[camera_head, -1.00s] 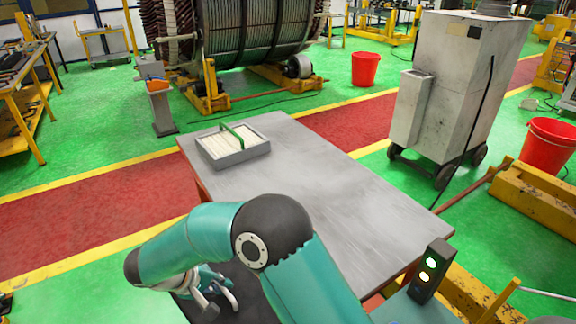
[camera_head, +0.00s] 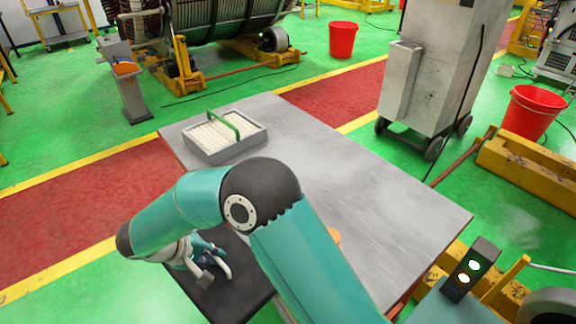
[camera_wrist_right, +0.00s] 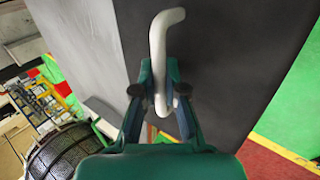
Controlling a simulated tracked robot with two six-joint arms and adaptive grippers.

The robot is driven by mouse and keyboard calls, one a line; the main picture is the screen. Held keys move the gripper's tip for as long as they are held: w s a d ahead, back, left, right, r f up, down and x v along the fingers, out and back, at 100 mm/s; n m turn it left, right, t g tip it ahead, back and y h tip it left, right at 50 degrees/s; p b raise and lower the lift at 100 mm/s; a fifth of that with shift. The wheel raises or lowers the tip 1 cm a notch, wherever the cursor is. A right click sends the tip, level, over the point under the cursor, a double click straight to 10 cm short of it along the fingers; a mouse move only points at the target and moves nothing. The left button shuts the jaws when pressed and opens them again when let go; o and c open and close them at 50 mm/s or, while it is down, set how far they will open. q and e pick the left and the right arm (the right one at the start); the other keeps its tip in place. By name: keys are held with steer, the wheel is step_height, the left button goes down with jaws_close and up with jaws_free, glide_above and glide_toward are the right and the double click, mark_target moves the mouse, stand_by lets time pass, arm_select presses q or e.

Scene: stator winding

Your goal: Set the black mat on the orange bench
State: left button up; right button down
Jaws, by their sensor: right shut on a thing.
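The black mat (camera_head: 232,290) shows low in the head view, flat and dark, partly behind my right arm. My right gripper (camera_head: 205,272) is over it, shut on a pale bent bar (camera_head: 222,264). In the right wrist view the fingers (camera_wrist_right: 160,95) close around this bar (camera_wrist_right: 158,50), with the dark mat surface (camera_wrist_right: 235,60) behind it. How bar and mat join is hidden. A grey-topped bench (camera_head: 370,200) with orange-red at its legs stands beyond the mat. Whether the mat touches it is hidden. My left gripper is out of view.
A grey tray (camera_head: 215,153) of white strips with a green handle stands at the bench's far left corner. The bench's middle and right are clear. A grey cabinet (camera_head: 437,75) on wheels stands behind. An orange object (camera_head: 333,236) is mostly hidden by my arm.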

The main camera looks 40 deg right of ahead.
steer(key=shift+s+d, duration=0.1)
steer(key=shift+d, duration=0.15)
steer(key=w+d, duration=0.1)
steer(key=w, duration=0.1)
steer(key=w+d+r+b, duration=0.1)
steer(key=w+d, duration=0.1)
steer(key=w+d+r, duration=0.1)
steer(key=w+d, duration=0.1)
steer(key=shift+d+r+b, duration=0.1)
steer(key=shift+r+b, duration=0.15)
steer(key=shift+b, duration=0.1)
steer(key=w+d+r+n+b, duration=0.15)
steer(key=d+r, duration=0.45)
steer(key=d, duration=0.6)
steer(key=w+d+r+n+b, duration=0.1)
steer(key=w+d+r+b, duration=0.15)
steer(key=d+r, duration=0.7)
steer(key=shift+t, duration=0.4)
steer(key=shift+s+d+f+b, duration=0.1)
steer(key=shift+d+f+b, duration=0.5)
steer(key=shift+f, duration=3.2)
steer(key=shift+s+d+f+b, duration=0.1)
steer(key=shift+d+f+b, duration=0.5)
steer(key=shift+f, duration=3.2)
steer(key=shift+d+f+b, duration=0.55)
steer(key=shift+f+b, duration=0.05)
steer(key=shift+f, duration=3.2)
